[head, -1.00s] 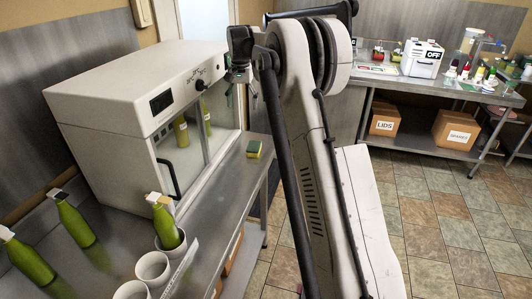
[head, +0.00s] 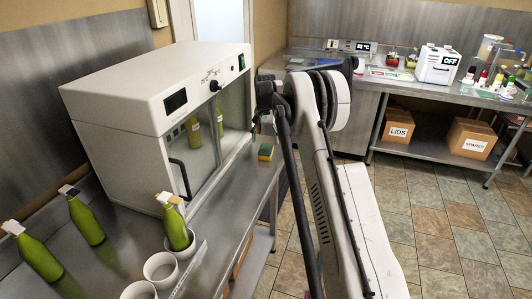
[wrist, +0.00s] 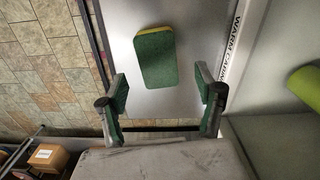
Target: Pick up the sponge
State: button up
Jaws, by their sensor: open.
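The sponge (wrist: 157,59), green with a yellow side, lies flat on the steel counter in the wrist view, ahead of and between my fingertips. In the head view the sponge (head: 266,152) is near the counter's far right edge, beside the white cabinet. My gripper (wrist: 162,92) is open and empty, with its two green-padded fingers spread wider than the sponge. It is apart from the sponge. In the head view my gripper (head: 262,122) is small and partly hidden by my arm, above the sponge's end of the counter.
The white glass-doored cabinet (head: 150,110) stands left of the sponge with green bottles inside. More green bottles (head: 85,218) and white cups (head: 160,268) are on the near counter. The counter edge drops to the tiled floor (wrist: 50,50). A second table (head: 450,95) stands at the back right.

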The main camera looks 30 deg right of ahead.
aim_at(266, 149)
jog(key=shift+s+f+p, duration=0.15)
jog(key=shift+f+p, duration=0.3)
jog(key=shift+f, duration=2.35)
jog(key=c, duration=0.8)
